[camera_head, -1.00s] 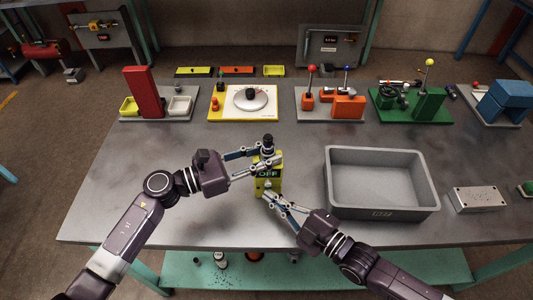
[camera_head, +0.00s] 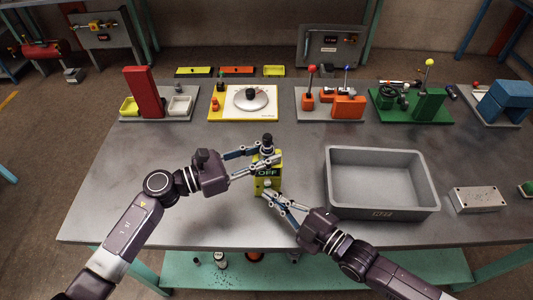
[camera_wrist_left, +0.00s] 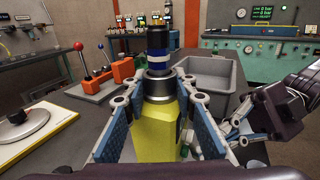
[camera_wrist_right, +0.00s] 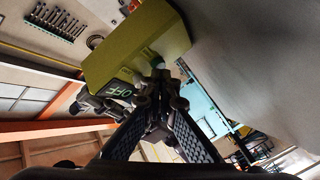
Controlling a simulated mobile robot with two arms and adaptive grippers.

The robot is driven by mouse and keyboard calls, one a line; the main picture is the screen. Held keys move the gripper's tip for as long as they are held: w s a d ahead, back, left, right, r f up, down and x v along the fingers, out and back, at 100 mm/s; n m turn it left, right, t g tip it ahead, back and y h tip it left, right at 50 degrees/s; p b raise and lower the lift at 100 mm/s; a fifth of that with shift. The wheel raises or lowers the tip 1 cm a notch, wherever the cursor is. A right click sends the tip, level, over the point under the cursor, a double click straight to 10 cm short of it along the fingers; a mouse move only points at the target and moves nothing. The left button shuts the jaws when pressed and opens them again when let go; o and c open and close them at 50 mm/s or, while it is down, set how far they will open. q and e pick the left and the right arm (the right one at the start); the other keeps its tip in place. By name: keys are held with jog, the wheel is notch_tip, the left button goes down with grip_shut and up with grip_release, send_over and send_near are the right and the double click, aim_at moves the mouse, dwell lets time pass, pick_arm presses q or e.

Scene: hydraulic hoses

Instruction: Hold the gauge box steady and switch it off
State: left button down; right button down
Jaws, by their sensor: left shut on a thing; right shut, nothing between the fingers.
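The yellow gauge box (camera_head: 266,184) stands on the grey table with a black and silver fitting on top. Its small display reads OFF. It also shows in the left wrist view (camera_wrist_left: 155,130) and the right wrist view (camera_wrist_right: 136,50). My left gripper (camera_head: 272,158) is shut on the box's upper part, one finger on each side. My right gripper (camera_head: 267,194) is shut and empty, its tips at the lower front of the box. In the right wrist view its tips (camera_wrist_right: 160,75) are at a pale round button; whether they touch it I cannot tell.
A grey open bin (camera_head: 380,205) stands right of the box, near my right arm. A grey block with holes (camera_head: 478,199) lies farther right. Boards with levers, a dial plate (camera_head: 243,115) and a red post (camera_head: 143,92) line the table's back. The left front table is clear.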

pick_arm(q)
jog(key=shift+s+d+f, duration=0.1)
jog(key=shift+s+d, duration=0.1)
jog(key=shift+s, duration=0.15)
pick_arm(e)
jog(key=shift+w+d+r, duration=0.1)
jog(key=shift+w+d, duration=0.05)
jog(key=shift+w, duration=0.15)
jog(key=shift+s, duration=0.1)
pick_arm(q)
jog(key=shift+f, duration=0.15)
pick_arm(e)
jog(key=shift+s, duration=0.4)
pick_arm(q)
jog(key=shift+a+f, duration=0.1)
pick_arm(e)
jog(key=shift+s, duration=3)
pick_arm(q)
jog(key=c, duration=1.8)
grip_release()
jog(key=shift+w, duration=0.1)
jog(key=o, duration=0.3)
jog(key=shift+w+a+r, duration=0.1)
jog(key=shift+a+r, duration=0.05)
jog(key=shift+r, duration=0.05)
